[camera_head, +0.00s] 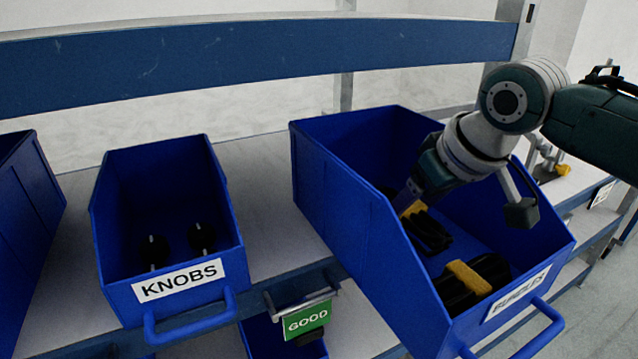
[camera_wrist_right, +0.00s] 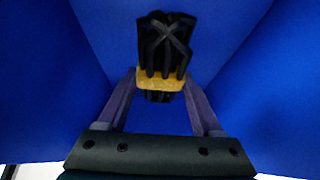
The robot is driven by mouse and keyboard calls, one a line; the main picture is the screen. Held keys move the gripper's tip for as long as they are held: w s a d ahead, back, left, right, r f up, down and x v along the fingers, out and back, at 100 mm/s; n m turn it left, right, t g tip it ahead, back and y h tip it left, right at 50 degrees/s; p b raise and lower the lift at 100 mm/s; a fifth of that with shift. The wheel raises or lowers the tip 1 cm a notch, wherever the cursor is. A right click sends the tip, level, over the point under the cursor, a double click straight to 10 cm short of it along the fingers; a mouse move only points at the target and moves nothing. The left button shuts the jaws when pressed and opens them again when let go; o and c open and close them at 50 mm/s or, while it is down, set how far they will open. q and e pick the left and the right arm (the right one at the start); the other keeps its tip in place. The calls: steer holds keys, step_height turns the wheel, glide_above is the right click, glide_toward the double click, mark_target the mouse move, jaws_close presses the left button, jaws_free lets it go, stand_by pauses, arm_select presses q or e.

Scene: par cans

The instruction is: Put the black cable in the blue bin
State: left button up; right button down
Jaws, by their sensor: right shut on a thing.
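The large blue bin (camera_head: 345,170) stands at the right of the head view. My right gripper (camera_head: 407,203) reaches down into it and is shut on a black cable bundle (camera_head: 430,235) at its yellow band. In the right wrist view, the black cable (camera_wrist_right: 165,48) sits between the fingers of the gripper (camera_wrist_right: 160,83), with blue bin walls around. A second black cable bundle (camera_head: 492,266) with a yellow band lies in the front of the same bin. I cannot tell whether the held cable touches the bin floor. My left gripper is not in view.
A smaller blue bin (camera_head: 110,215) labelled KNOBS holds black knobs. Another blue bin (camera_head: 25,215) is at the far left. A green GOOD sign (camera_head: 306,319) hangs at the shelf front. A blue rack beam (camera_head: 250,60) runs across behind. Bare shelf (camera_head: 262,190) lies between the bins.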

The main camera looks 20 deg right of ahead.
steer(key=shift+f, duration=1.15)
steer(key=shift+f, duration=0.15)
steer(key=shift+c, duration=0.2)
jaws_free()
steer(key=shift+r, duration=0.35)
steer(key=p+v, duration=0.2)
steer(key=v, duration=0.9)
steer(key=shift+s+r, duration=0.2)
steer(key=shift+r, duration=0.05)
